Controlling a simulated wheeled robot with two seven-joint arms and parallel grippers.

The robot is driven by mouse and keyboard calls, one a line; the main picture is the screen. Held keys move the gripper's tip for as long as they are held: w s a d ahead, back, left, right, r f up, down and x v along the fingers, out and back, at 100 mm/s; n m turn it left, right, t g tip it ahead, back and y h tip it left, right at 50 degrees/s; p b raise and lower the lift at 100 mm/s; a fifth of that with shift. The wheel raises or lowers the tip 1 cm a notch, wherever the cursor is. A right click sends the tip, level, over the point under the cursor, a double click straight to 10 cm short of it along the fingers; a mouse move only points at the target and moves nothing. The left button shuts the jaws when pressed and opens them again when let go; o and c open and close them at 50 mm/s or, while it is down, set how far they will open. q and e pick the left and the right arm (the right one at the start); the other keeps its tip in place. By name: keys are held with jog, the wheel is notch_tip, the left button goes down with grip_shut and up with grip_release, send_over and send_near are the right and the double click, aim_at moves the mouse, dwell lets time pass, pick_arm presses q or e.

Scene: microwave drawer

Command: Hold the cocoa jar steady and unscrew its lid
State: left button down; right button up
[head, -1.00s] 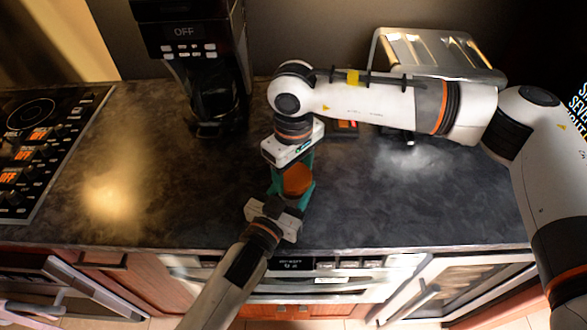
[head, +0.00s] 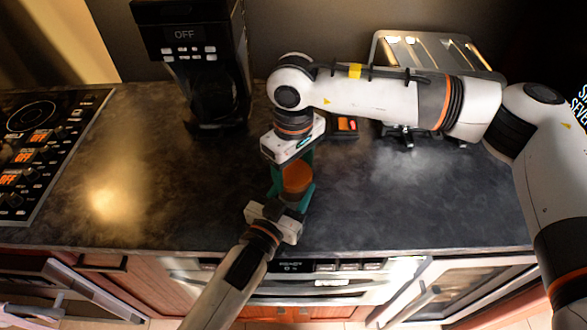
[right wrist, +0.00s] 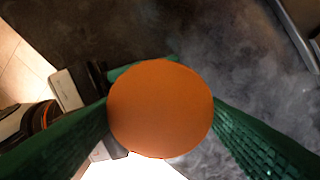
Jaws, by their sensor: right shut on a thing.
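The cocoa jar's round orange lid (head: 297,178) shows near the front of the dark counter, and it fills the middle of the right wrist view (right wrist: 160,108). The jar's body is mostly hidden by the lid and the fingers. My right gripper (head: 294,168) comes down from above, its green fingers on opposite sides of the lid in the right wrist view, shut on it. My left gripper (head: 293,192) reaches in from the front edge, its teal fingers on both sides of the jar below the lid. It looks shut on the jar, though the contact is hidden.
A cooktop (head: 40,140) is at the left. Counter on both sides is clear.

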aim_at(294, 173)
pick_arm(q)
jog(key=shift+f, duration=0.1)
pick_arm(e)
jog(key=shift+r, duration=0.3)
jog(key=shift+r, duration=2)
pick_arm(q)
jog(key=c, duration=0.5)
grip_release()
jog(key=shift+s, duration=0.1)
